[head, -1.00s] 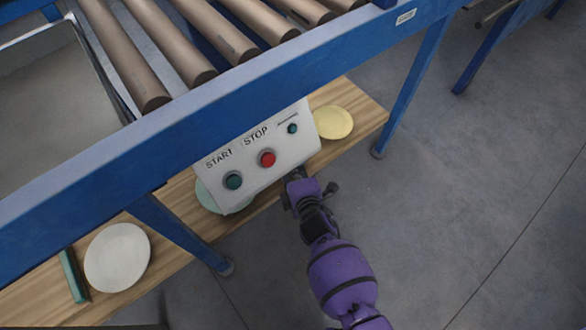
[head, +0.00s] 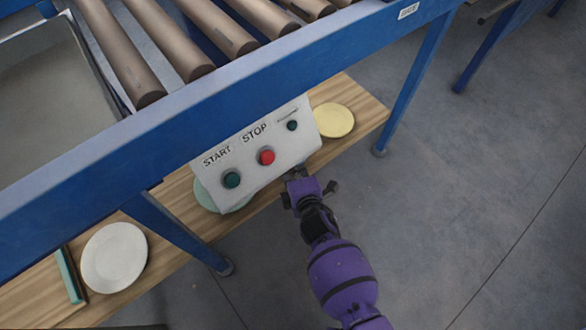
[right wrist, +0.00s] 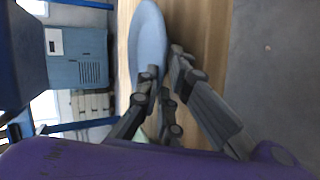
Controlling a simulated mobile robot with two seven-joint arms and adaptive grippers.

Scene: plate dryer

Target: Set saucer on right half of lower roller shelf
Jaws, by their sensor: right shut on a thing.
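A light blue saucer (right wrist: 151,38) shows in the right wrist view, seen at a steep slant over the wooden lower shelf. My right gripper (right wrist: 164,74) is shut on its near edge; I cannot tell whether the saucer touches the shelf. In the head view my right gripper (head: 299,175) is at the shelf's front edge, just below the control panel, and the held saucer is hidden. The wooden lower shelf (head: 185,215) runs under the blue roller frame. My left gripper is in neither current view.
A white plate (head: 113,257) and a teal bar (head: 69,276) lie at the shelf's left. A pale green plate (head: 203,196) is partly under the START/STOP panel (head: 270,170). A yellow plate (head: 333,120) lies at the right end. Blue legs (head: 417,75) flank the panel.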

